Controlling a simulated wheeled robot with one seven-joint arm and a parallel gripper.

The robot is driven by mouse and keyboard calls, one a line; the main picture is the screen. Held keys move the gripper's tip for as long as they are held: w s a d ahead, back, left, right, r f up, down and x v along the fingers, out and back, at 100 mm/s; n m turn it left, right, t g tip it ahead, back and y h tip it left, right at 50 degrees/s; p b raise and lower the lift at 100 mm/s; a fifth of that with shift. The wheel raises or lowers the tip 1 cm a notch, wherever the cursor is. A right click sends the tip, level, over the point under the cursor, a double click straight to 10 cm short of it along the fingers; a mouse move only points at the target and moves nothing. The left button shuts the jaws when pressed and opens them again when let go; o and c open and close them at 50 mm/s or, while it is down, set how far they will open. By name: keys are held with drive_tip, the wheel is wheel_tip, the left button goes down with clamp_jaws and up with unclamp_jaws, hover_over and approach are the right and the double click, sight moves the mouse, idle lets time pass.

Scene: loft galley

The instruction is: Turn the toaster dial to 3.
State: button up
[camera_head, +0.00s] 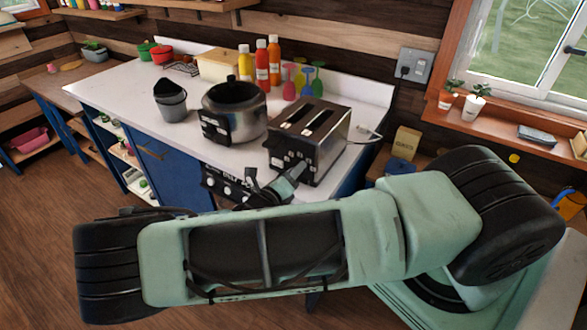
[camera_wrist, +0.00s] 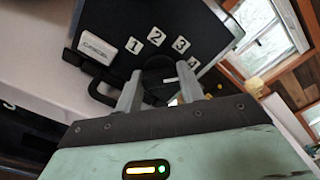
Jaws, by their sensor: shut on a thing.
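The toaster (camera_head: 327,145) is a dark and silver box with two slots, standing near the right end of the white counter. In the wrist view its black front panel (camera_wrist: 125,22) shows the numbers 1, 2, 3 and a partly hidden 4, plus a white cancel button (camera_wrist: 96,44). The black dial (camera_wrist: 157,66) sits below the numbers. A short white mark shows at the dial's right side; I cannot tell which number it points to. My gripper (camera_wrist: 160,80) is shut on the dial, one finger on each side. My arm hides part of the toaster's front in the head view.
A black and silver pot (camera_head: 234,112) stands left of the toaster. Several coloured glasses (camera_head: 290,84) and sauce bottles (camera_head: 274,62) stand behind. A cord runs from the toaster's right side. A window sill with potted plants (camera_head: 478,100) is at the right.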

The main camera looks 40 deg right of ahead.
drive_tip(key=n, duration=0.3)
drive_tip(key=shift+n+p, duration=0.3)
drive_tip(key=shift+p, duration=0.05)
drive_tip(key=shift+w+a+n, duration=0.1)
drive_tip(key=shift+n, duration=1.9)
drive_tip(key=o, duration=1)
drive_tip(key=shift+f, duration=0.1)
drive_tip(key=b+v, duration=0.5)
drive_tip(key=v, duration=1.2)
drive_tip(key=shift+a+b, duration=0.2)
drive_tip(key=shift+b, duration=0.1)
